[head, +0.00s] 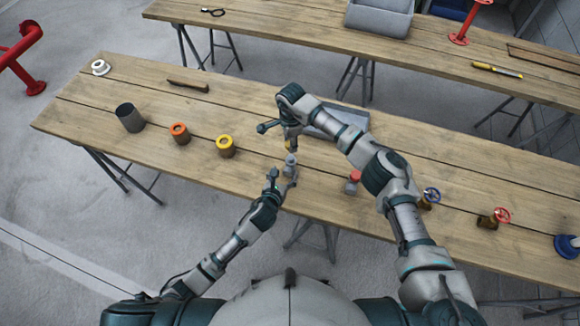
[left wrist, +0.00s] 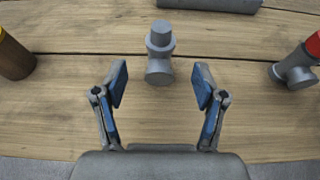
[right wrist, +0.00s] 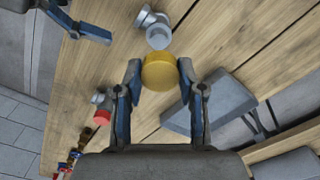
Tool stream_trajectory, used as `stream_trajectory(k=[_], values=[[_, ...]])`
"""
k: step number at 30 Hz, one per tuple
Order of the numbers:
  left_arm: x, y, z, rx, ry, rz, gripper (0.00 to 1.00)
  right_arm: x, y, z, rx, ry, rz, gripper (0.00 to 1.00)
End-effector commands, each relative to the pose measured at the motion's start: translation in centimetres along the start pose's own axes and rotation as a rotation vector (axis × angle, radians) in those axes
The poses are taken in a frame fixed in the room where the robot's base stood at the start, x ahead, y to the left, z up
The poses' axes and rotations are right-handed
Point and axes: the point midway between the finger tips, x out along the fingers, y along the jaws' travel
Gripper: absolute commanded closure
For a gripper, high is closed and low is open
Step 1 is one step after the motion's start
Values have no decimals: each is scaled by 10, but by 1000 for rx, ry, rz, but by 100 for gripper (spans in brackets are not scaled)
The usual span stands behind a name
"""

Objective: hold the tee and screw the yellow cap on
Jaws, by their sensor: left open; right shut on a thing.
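The grey tee (head: 290,162) stands on the wooden table, and it shows in the left wrist view (left wrist: 159,68) with one stub pointing up. My left gripper (head: 284,182) is open, on the near side of the tee. In the left wrist view its fingers (left wrist: 160,86) are spread with the tee just beyond their tips, apart from it. My right gripper (head: 291,142) is above the tee, pointing down, shut on the yellow cap (right wrist: 160,72). In the right wrist view the tee (right wrist: 154,27) lies beyond the cap.
A red-capped grey fitting (head: 353,182) and valves with blue (head: 432,195) and red (head: 502,215) handwheels stand to the right. A yellow-topped part (head: 226,146), an orange-topped part (head: 180,133) and a grey cylinder (head: 130,118) stand left. A grey tray (head: 350,115) lies behind.

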Motion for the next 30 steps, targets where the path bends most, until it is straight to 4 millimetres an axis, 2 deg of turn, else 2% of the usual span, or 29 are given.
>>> stream_trajectory(k=[6, 12, 18, 27, 30], values=[[44, 0, 1, -2, 0, 2, 29, 0, 0, 0, 0, 0, 0, 90], [72, 0, 1, -1, 0, 2, 29, 0, 0, 0, 0, 0, -1, 90], [84, 0, 1, 0, -1, 0, 29, 0, 0, 0, 0, 0, -1, 90], [85, 0, 0, 0, 0, 0, 29, 0, 0, 0, 0, 0, -1, 90], [85, 0, 0, 0, 0, 0, 54, 0, 0, 0, 0, 0, -1, 90]])
